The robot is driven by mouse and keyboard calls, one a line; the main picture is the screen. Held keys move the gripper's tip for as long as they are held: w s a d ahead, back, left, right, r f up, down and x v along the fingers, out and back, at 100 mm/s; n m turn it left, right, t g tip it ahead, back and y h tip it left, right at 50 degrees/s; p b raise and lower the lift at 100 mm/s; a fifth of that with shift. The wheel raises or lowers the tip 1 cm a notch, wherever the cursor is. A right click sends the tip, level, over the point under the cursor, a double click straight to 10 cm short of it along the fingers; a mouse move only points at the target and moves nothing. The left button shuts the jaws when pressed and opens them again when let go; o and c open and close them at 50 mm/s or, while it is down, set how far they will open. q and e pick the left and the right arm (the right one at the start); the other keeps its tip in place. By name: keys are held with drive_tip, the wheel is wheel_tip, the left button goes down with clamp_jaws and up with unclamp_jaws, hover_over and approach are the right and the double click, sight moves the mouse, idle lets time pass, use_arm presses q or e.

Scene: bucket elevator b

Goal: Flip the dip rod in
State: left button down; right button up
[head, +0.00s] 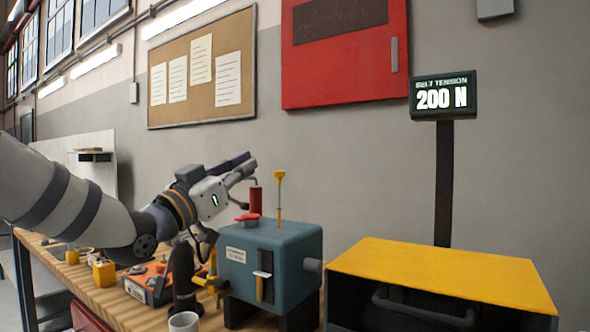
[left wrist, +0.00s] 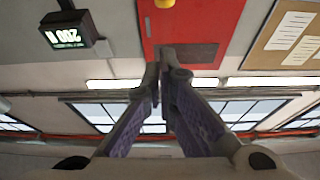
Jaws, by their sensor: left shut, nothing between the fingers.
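The dip rod (head: 280,199) is a thin yellow rod with a wider yellow cap at its top. It stands upright at the top of a teal gearbox-like box (head: 290,246). My left gripper (head: 251,166) is shut and empty, with its fingertips a little left of the rod's cap and slightly above it. In the head view a gap shows between them. In the left wrist view the shut fingers (left wrist: 163,62) meet in the middle, and a yellow piece (left wrist: 164,3) shows at the top edge, probably the cap. My right gripper is out of view.
A red cylinder (head: 255,200) and a red cap (head: 247,218) stand close below my left gripper. A yellow-topped housing (head: 440,270) is at the right. A display (head: 443,97) reads 200 N. The wooden bench (head: 125,308) holds several small parts and a white cup (head: 184,321).

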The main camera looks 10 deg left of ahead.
use_arm(q)
drive_tip(key=shift+s+a+r, duration=0.2)
drive_tip(key=shift+s+r, duration=0.2)
drive_tip(key=shift+s, duration=0.15)
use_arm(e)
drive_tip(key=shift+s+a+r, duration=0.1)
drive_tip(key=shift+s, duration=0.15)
use_arm(q)
drive_tip(key=shift+w, duration=0.1)
wheel_tip(320, 180, up, 3)
drive_tip(key=b, duration=0.1)
hover_over(279, 177)
drive_tip(key=s, duration=0.2)
drive_tip(key=f, duration=0.3)
drive_tip(key=shift+a+f, duration=0.1)
drive_tip(key=shift+a, duration=0.25)
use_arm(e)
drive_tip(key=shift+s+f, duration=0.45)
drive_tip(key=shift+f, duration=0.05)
